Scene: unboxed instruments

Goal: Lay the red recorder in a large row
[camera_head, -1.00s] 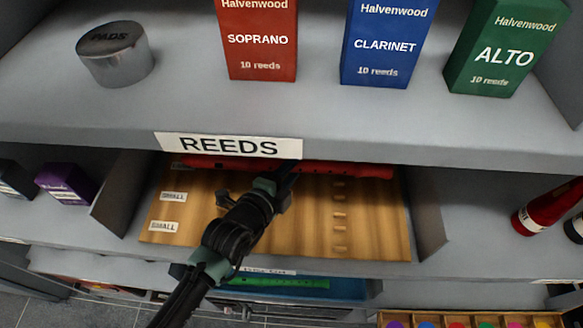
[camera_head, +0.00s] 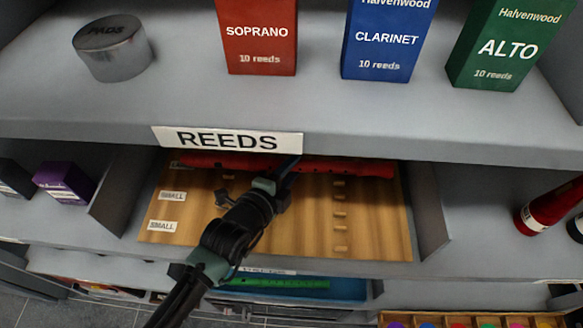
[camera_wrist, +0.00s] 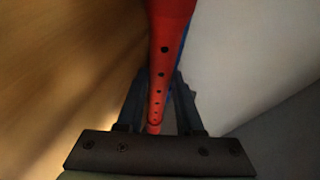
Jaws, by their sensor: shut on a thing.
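The red recorder (camera_head: 345,168) lies lengthwise along the back of the wooden rack board (camera_head: 300,215), under the REEDS shelf edge. In the wrist view the red recorder (camera_wrist: 166,48) runs between my fingers, its finger holes facing the camera. My gripper (camera_head: 285,172) is shut on it, near its middle. The wrist view also shows my gripper (camera_wrist: 158,105) around it. Two SMALL labels (camera_head: 172,196) mark the front rows at the board's left; the label at the back row is partly hidden. Whether the recorder touches the board is not clear.
The upper shelf's front edge (camera_head: 400,150) hangs over the back of the board. Grey dividers (camera_head: 118,195) stand at both sides. A purple box (camera_head: 65,182) is at the left, a red bottle-like item (camera_head: 545,208) at the right. The board's front rows are empty.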

